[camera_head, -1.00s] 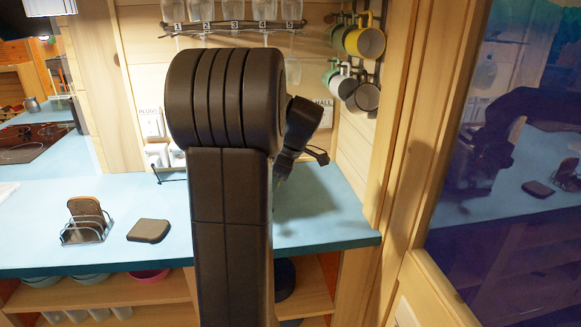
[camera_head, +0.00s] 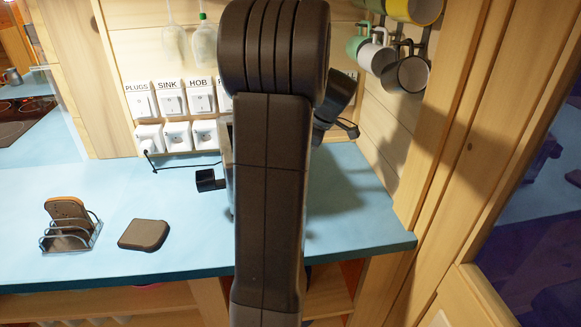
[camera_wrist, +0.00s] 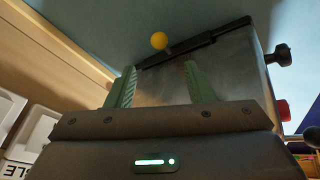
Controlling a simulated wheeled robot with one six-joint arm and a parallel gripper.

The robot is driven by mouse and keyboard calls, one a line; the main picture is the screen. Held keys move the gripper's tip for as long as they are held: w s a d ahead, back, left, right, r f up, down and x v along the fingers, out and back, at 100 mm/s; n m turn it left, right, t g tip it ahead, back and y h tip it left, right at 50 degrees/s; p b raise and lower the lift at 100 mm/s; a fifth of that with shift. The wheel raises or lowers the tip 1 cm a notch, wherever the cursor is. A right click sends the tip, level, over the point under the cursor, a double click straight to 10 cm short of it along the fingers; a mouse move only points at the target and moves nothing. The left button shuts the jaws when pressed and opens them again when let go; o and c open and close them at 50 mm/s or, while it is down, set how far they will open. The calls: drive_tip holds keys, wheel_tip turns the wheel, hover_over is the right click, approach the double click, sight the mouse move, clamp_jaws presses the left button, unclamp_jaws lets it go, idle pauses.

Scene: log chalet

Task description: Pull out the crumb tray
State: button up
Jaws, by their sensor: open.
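In the wrist view a metal toaster (camera_wrist: 225,80) lies beyond my gripper (camera_wrist: 160,70), with a dark strip along its edge near the counter. A small yellow ball knob (camera_wrist: 159,41) shows at that strip; I take it for the crumb tray's knob. My two green fingers are apart, one on each side of the knob's line, and the knob appears past their tips with nothing between them. The tray itself cannot be made out. In the head view my arm hides the gripper and most of the toaster; a black lever (camera_head: 207,180) shows left of my arm.
A toast rack (camera_head: 70,236) with a brown slice and a dark flat pad (camera_head: 144,234) lie on the blue counter (camera_head: 120,195). Switches and sockets (camera_head: 176,135) line the wall behind, with a black cord. Mugs (camera_head: 403,72) hang at upper right beside a wooden post (camera_head: 445,130).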

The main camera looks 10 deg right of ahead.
drive_tip(key=p+x, duration=0.1)
drive_tip(key=x, duration=0.9)
drive_tip(key=shift+w+a+f, duration=0.1)
drive_tip(key=shift+a+f, duration=0.05)
drive_tip(key=shift+f, duration=0.1)
clamp_jaws()
